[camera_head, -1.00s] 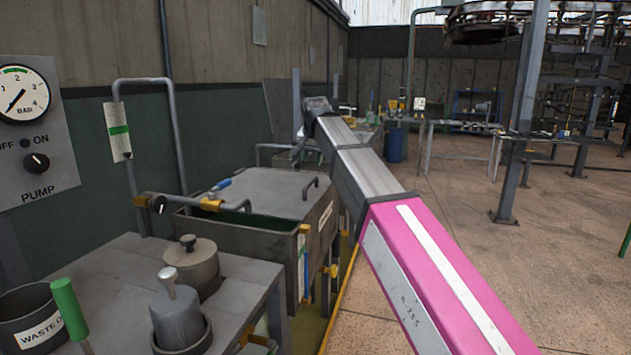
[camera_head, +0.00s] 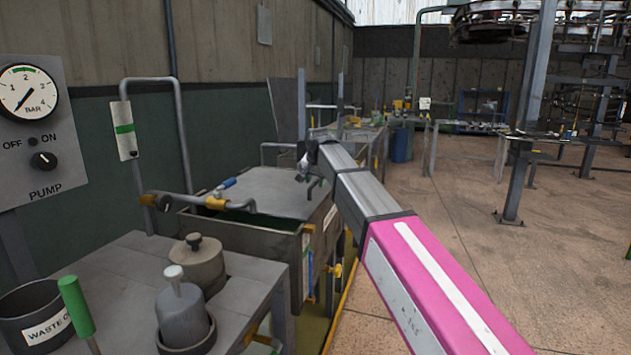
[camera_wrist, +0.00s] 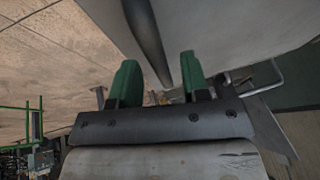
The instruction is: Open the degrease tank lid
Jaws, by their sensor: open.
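The degrease tank (camera_head: 268,238) is a grey box beside the wall, with a flat grey lid (camera_head: 262,186) lying over most of its top. A bar handle (camera_head: 317,187) stands near the lid's right edge. My gripper (camera_head: 304,168) is at that side of the lid, small and partly hidden by my arm. In the wrist view my gripper (camera_wrist: 161,82) is open, with two green fingers apart. The dark handle bar (camera_wrist: 150,45) shows lengthwise in line with the gap between them, in front of the pale lid (camera_wrist: 235,35). I cannot tell whether they touch.
A bench (camera_head: 110,262) with lidded pots and a waste pot (camera_head: 40,325) stands in front. A pump panel (camera_head: 30,140) is on the left. Open floor (camera_head: 455,225) lies to the right.

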